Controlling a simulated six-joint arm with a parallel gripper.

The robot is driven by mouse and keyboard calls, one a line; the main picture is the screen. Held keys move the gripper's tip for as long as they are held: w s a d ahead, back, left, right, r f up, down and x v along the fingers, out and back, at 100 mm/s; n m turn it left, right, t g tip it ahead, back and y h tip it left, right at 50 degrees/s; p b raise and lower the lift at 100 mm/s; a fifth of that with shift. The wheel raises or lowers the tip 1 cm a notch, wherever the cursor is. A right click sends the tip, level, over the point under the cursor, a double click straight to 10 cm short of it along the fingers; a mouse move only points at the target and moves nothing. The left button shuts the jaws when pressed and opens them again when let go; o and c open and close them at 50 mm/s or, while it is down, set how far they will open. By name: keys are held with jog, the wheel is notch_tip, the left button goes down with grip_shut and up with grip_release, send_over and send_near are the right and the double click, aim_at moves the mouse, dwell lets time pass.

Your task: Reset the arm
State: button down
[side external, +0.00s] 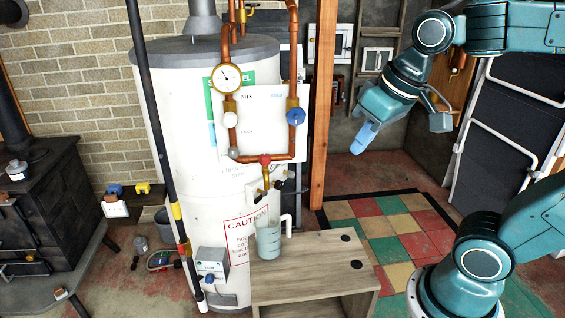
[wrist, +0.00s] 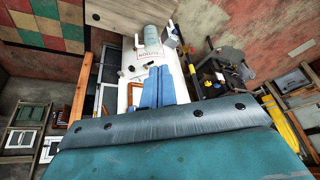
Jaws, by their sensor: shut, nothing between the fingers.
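My gripper (side external: 363,138) is shut and empty. In the side external view it hangs in the air at upper right, its blue fingers pointing down and left. It is clear of the wooden post, the water heater and the bench. In the wrist view the two blue fingers of my gripper (wrist: 158,70) lie side by side with nothing held. My arm comes in from the right edge.
A white water heater (side external: 172,120) with copper pipes, a gauge (side external: 228,77) and a blue valve (side external: 295,117) stands left. A clear jug (side external: 268,240) stands upright on the wooden bench (side external: 325,258). A wooden post (side external: 321,110) rises between heater and gripper. A stove (side external: 42,215) is far left.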

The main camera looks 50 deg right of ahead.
jog(key=s+f+n, duration=0.1)
jog(key=s+f, duration=0.1)
jog(key=s, duration=0.3)
jog(key=shift+s+a+f+t, duration=0.2)
jog(key=shift+a+f+t, duration=0.1)
jog(key=shift+f+t, duration=0.1)
